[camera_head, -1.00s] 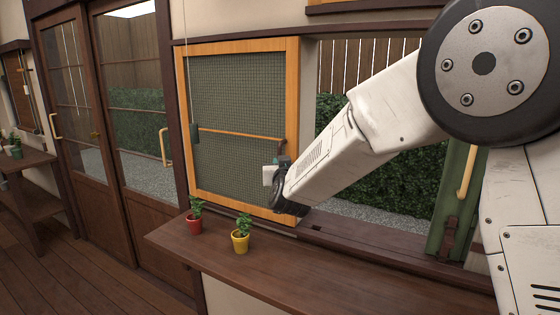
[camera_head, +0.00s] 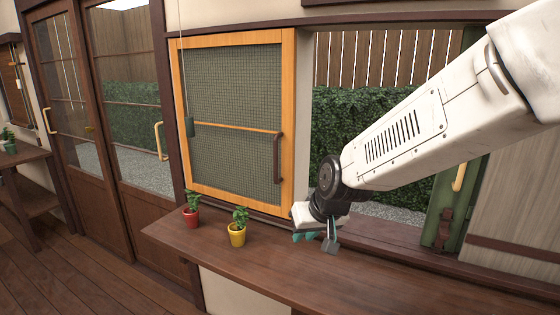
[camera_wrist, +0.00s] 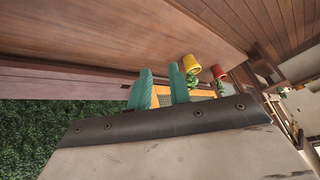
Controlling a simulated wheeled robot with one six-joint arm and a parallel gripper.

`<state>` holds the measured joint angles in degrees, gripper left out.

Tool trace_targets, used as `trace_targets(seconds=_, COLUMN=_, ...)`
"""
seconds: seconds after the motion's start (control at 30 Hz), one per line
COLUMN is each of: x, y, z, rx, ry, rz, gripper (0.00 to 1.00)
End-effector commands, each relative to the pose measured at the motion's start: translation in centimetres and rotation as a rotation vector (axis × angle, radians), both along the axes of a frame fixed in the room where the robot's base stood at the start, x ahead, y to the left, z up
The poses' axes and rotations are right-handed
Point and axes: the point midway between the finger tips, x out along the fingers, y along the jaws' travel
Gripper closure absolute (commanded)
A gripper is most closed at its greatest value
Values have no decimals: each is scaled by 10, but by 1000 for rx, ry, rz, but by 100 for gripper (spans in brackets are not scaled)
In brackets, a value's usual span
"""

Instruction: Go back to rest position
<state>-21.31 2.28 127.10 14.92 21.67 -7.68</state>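My gripper (camera_head: 305,238) hangs over the dark wooden counter, to the right of the potted plants and below the open window gap. In the wrist view its two teal fingers (camera_wrist: 160,72) stand apart with nothing between them. The orange-framed mesh screen (camera_head: 289,90) stands on the left side of the window opening. Its brown handle (camera_head: 278,158) is free, up and to the left of my gripper.
A red-potted plant (camera_head: 191,217) and a yellow-potted plant (camera_head: 237,236) stand on the counter (camera_head: 300,275). A green panel with a handle (camera_head: 458,178) is on the right, partly behind my arm. A hedge (camera_head: 350,125) shows outside.

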Motion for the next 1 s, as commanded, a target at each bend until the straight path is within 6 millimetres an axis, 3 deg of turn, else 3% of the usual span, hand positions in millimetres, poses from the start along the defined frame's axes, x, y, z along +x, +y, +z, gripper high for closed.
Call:
trace_targets(seconds=0.1, x=-72, y=-54, z=15, rx=-64, ry=174, rz=-18, gripper=80)
trace_targets(seconds=0.3, x=-184, y=-133, z=36, rx=-170, ry=397, rz=-89, gripper=80)
trace_targets(seconds=0.4, x=-233, y=-163, z=45, rx=-208, ry=462, rz=-139, gripper=80)
trace_targets(seconds=0.5, x=-268, y=-185, z=51, rx=-228, ry=479, rz=-189, gripper=80)
trace_targets(seconds=0.7, x=-290, y=-203, z=63, rx=-212, ry=397, rz=-267, gripper=80)
trace_targets(seconds=1.0, x=-291, y=-208, z=70, rx=-200, ry=368, rz=-296, gripper=80)
